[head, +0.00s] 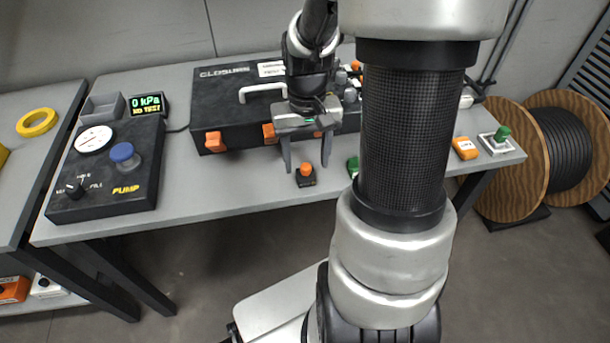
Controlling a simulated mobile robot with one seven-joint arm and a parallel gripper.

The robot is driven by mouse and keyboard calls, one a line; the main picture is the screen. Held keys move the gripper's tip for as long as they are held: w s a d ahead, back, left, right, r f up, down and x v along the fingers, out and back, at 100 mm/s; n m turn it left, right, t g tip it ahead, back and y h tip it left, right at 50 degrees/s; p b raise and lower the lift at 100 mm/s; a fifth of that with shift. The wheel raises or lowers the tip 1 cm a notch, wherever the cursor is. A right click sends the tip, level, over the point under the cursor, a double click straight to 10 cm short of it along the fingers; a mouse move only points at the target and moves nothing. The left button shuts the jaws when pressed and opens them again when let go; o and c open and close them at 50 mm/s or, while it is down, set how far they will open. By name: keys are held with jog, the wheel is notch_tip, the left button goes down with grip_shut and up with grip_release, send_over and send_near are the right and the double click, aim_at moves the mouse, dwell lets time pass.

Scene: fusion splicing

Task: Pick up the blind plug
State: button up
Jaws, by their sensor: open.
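A small orange-topped plug (305,169) on a black base stands near the front edge of the grey workbench. It looks like the blind plug, but no label on it is readable. My gripper (307,166) points down with its two fingers apart. In the picture the fingers are on either side of the orange plug, with nothing held between them. I cannot tell whether the fingertips are at the plug's height or still above or behind it. A green piece (352,164) stands to the right, partly hidden by my arm.
A black closure box (225,100) with orange latches and a handle stands behind my gripper. A pump panel (105,170) with a blue knob sits at the left. An orange block (465,148) and a green-knobbed fitting (502,134) are at the right. Cable reels (515,175) stand beyond the bench.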

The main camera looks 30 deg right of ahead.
aim_at(306, 166)
notch_tip(306, 166, down, 4)
jog(key=shift+w+r+b, duration=0.15)
jog(key=shift+b, duration=0.3)
jog(key=c, duration=1.1)
